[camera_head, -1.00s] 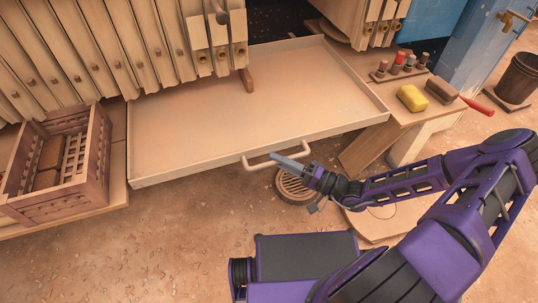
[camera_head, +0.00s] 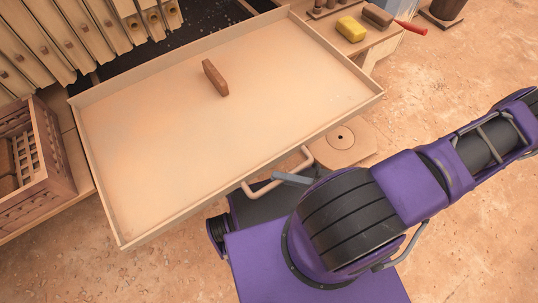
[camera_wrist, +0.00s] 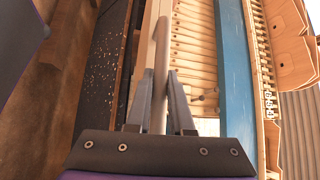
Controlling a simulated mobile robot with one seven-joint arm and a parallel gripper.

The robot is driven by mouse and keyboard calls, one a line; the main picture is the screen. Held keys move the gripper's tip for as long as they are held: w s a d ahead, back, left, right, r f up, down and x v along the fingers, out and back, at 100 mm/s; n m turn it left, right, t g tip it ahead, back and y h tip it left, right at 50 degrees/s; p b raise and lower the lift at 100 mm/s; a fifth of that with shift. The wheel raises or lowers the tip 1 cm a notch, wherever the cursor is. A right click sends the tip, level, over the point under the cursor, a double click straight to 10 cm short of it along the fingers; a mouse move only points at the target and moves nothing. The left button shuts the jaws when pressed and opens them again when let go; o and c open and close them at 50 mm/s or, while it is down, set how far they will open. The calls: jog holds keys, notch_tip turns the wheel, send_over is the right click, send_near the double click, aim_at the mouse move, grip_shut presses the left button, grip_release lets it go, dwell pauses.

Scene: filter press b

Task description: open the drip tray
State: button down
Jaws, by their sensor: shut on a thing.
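The drip tray (camera_head: 190,150) is a wide, shallow, pale tray with low walls. It is pulled well out from under the press plates in the head view. Its pinkish bar handle (camera_head: 262,186) is on the front wall. My gripper (camera_head: 283,179) is shut on the handle near its right part, with my arm partly in front of it. In the wrist view the handle bar (camera_wrist: 163,45) runs between the two grey fingers of my gripper (camera_wrist: 161,85).
A brown block (camera_head: 215,78) shows over the tray floor; whether it touches is unclear. A slatted crate (camera_head: 38,160) stands left of the tray. A yellow sponge (camera_head: 351,28) and a red-handled brush (camera_head: 385,18) lie on the right bench. Open floor lies at right.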

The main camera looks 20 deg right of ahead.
jog(key=shift+s+d, duration=0.3)
jog(key=shift+s, duration=0.65)
jog(key=shift+s+d, duration=0.25)
jog(key=shift+s, duration=0.65)
jog(key=c, duration=0.8)
grip_release()
jog(key=v, duration=1.7)
jog(key=shift+s+d+b, duration=0.15)
jog(key=shift+b, duration=0.3)
jog(key=shift+r, duration=0.1)
